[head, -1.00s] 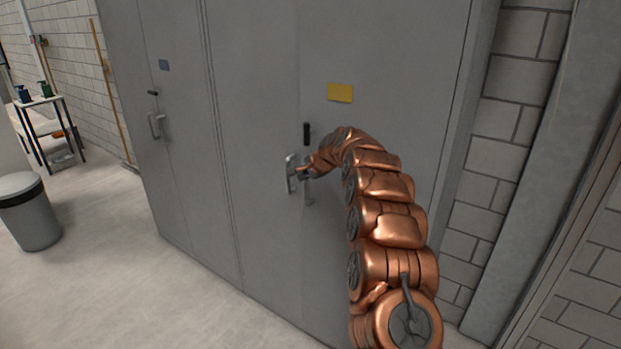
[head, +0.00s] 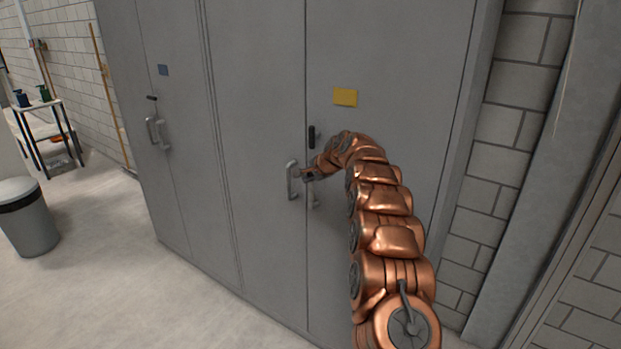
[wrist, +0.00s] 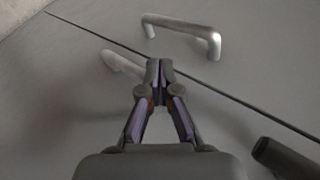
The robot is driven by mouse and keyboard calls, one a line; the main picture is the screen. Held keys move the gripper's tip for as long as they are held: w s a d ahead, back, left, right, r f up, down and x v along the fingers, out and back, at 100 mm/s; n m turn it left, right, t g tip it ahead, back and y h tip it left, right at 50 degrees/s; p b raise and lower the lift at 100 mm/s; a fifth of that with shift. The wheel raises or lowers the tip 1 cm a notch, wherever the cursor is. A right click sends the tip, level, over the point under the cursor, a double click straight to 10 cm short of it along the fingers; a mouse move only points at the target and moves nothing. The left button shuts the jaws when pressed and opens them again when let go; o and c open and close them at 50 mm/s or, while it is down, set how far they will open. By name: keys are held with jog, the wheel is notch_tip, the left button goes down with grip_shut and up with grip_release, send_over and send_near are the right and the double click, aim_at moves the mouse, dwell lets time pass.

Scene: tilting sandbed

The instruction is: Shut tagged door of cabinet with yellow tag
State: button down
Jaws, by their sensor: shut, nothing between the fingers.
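The grey cabinet's right door (head: 390,60) bears the yellow tag (head: 345,97). It looks flush or nearly flush with the left door (head: 255,90), with a thin dark seam between them. The tagged door has a black latch handle (head: 311,137) and a silver pull handle (head: 314,195), partly hidden by my arm. The left door's silver handle (head: 292,180) is just left of my gripper (head: 308,174). In the wrist view my gripper (wrist: 158,68) is shut and empty, in front of the tagged door's handle (wrist: 122,64). Whether it touches is unclear.
A grey bin (head: 28,220) and a small table (head: 45,125) with bottles stand at far left. A block wall (head: 500,120) is close on the right. The floor before the cabinets is clear.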

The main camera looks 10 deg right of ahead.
jog(key=shift+s, duration=0.1)
jog(key=s+a+r+b, duration=0.4)
jog(key=s+a+r, duration=0.3)
jog(key=s, duration=0.2)
jog(key=s+a+n+g, duration=0.3)
jog(key=s+n, duration=0.1)
jog(key=s, duration=0.9)
jog(key=s+d+f+n+g+h, duration=0.1)
jog(key=s+d+f+n+g, duration=0.1)
jog(key=s, duration=1.4)
jog(key=s+d+f+n+g+h, duration=0.1)
jog(key=s+f+n+g, duration=0.2)
jog(key=s, duration=1.4)
jog(key=s+d+f+n+g+h, duration=0.1)
jog(key=s+f+n, duration=0.3)
jog(key=s, duration=1.2)
jog(key=shift+s+d+f+n+g+h, duration=0.3)
jog(key=shift+d+f+g, duration=0.25)
jog(key=shift+d+g, duration=0.3)
jog(key=c, duration=1.8)
grip_release()
jog(key=shift+w, duration=0.1)
jog(key=shift+c, duration=0.2)
